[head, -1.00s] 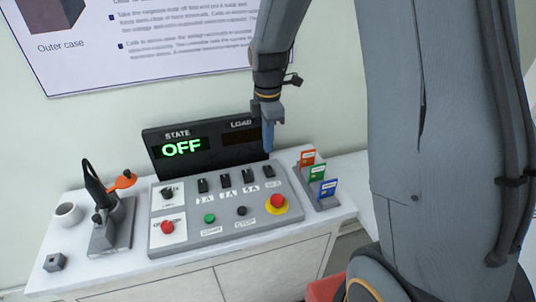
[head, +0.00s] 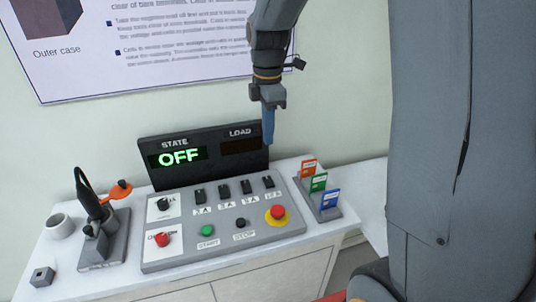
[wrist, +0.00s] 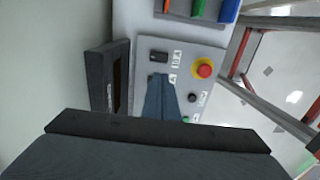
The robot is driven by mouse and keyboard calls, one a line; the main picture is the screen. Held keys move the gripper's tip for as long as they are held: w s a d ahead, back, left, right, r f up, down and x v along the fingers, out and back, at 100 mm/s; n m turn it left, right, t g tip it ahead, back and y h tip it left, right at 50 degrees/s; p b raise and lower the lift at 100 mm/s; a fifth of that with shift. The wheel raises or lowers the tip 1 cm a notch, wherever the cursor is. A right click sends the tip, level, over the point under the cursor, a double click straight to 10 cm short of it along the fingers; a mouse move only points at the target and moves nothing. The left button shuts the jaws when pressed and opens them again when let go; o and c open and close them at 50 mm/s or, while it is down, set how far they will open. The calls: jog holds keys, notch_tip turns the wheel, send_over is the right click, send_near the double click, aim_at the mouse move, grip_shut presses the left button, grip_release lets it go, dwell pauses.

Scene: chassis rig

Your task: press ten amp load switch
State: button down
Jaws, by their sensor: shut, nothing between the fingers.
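The grey control panel (head: 215,238) has a row of black load switches. The rightmost switch (head: 268,182), whose small label seems to read 10 A, is the ten amp one. My gripper (head: 268,142) is shut and empty, its blue fingers pointing down in front of the display's right end, above that switch in the picture and apart from it. In the wrist view my gripper (wrist: 158,78) reaches over the panel beside a black switch (wrist: 159,57) at the row's end.
The display (head: 205,155) shows a green OFF under STATE; its LOAD window is dark. A red stop button (head: 278,212) on a yellow ring and green start button (head: 207,230) lie in front. Coloured cards (head: 318,182) stand right; a tool stand (head: 104,235) stands left.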

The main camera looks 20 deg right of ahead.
jog(key=s+b, duration=0.1)
jog(key=b, duration=0.1)
jog(key=shift+f+b, duration=0.1)
jog(key=shift+b, duration=0.25)
jog(key=shift+w, duration=0.15)
jog(key=shift+w+r+p, duration=0.25)
jog(key=shift+w+p, duration=0.2)
jog(key=shift+w, duration=0.2)
jog(key=shift+r, duration=0.15)
notch_tip(320, 180, up, 14)
jog(key=w+p, duration=0.1)
jog(key=w, duration=0.1)
jog(key=shift+f, duration=0.2)
dwell(0.3)
